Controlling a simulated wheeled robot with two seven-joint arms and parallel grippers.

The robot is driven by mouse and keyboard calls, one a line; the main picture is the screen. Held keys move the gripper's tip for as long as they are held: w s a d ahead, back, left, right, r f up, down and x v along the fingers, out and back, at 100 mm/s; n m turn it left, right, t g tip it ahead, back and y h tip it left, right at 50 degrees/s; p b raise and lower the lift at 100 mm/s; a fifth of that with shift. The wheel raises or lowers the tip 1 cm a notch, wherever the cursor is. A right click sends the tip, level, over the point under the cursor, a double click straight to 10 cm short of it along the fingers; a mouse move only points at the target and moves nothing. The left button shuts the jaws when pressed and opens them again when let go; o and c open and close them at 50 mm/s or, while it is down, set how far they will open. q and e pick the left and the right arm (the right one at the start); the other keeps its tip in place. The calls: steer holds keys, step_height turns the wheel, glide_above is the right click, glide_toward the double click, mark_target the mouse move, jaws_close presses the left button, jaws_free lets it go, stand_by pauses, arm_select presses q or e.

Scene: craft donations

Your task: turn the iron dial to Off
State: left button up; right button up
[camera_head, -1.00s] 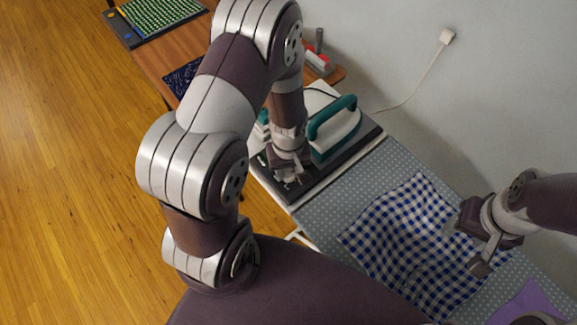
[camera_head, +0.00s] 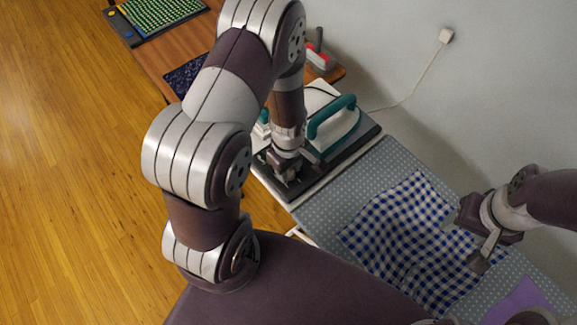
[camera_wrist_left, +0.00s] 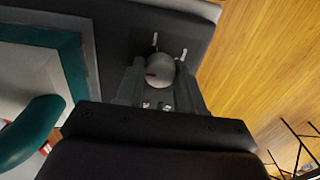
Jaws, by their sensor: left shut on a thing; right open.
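The iron dial (camera_wrist_left: 159,72) is a round pale knob with a red mark, on the dark base in the left wrist view. The red mark points to the left in that view. White tick marks show on the base beyond the dial. My left gripper (camera_head: 287,178) reaches down to the near end of the base; its fingers (camera_wrist_left: 161,86) stand on either side of the dial and are shut on it. In the head view the gripper hides the dial. The white iron (camera_head: 344,128) with a teal handle stands beside the gripper. My right gripper (camera_head: 465,241) is open and empty above the cloth.
A blue checked cloth (camera_head: 400,225) lies on the dotted ironing board (camera_head: 325,213). A purple cloth (camera_head: 520,297) is at its lower right. The wooden table (camera_head: 150,55) behind holds a green patterned board (camera_head: 160,14). A cord runs to a wall socket (camera_head: 446,35).

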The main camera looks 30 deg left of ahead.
mark_target(289, 171)
stand_by(0.3)
arm_select(q)
steer(key=o, duration=1)
steer(key=shift+o, duration=0.2)
step_height(289, 171, up, 13)
steer(key=shift+b, duration=0.35)
steer(key=shift+f, duration=0.15)
